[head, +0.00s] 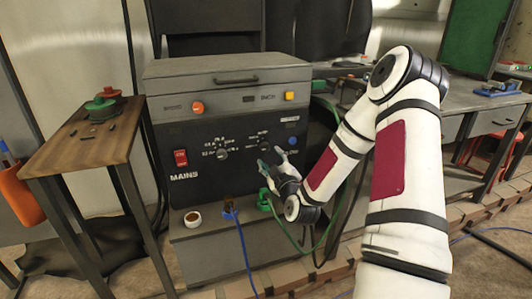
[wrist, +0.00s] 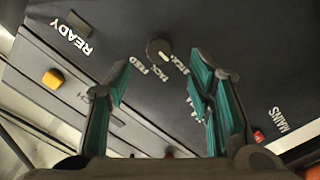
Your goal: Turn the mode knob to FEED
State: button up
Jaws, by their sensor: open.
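The mode knob (wrist: 158,50) is a round dark knob with a small pale mark at its lower right in the wrist view. FEED, TACK and a partly legible third label lie below it there. In the head view the knob (head: 264,147) is the right one of two on the dark front of the machine. My gripper (wrist: 164,60) is open, its teal-padded fingers spread to either side of the knob in the picture. The knob appears beyond the fingertips, with no contact visible. In the head view my gripper (head: 272,160) is just in front of the panel, below and right of the knob.
Another knob (head: 222,154) sits to the left, with a red MAINS switch (head: 180,158) beyond it. A blue button (head: 293,141) is close to the right. Orange (head: 198,108) and yellow (head: 290,96) controls are above. Blue (head: 243,255) and green cables hang below.

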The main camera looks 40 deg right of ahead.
aim_at(266, 149)
jog(key=x, duration=0.6)
jog(key=shift+b, duration=0.35)
grip_shut()
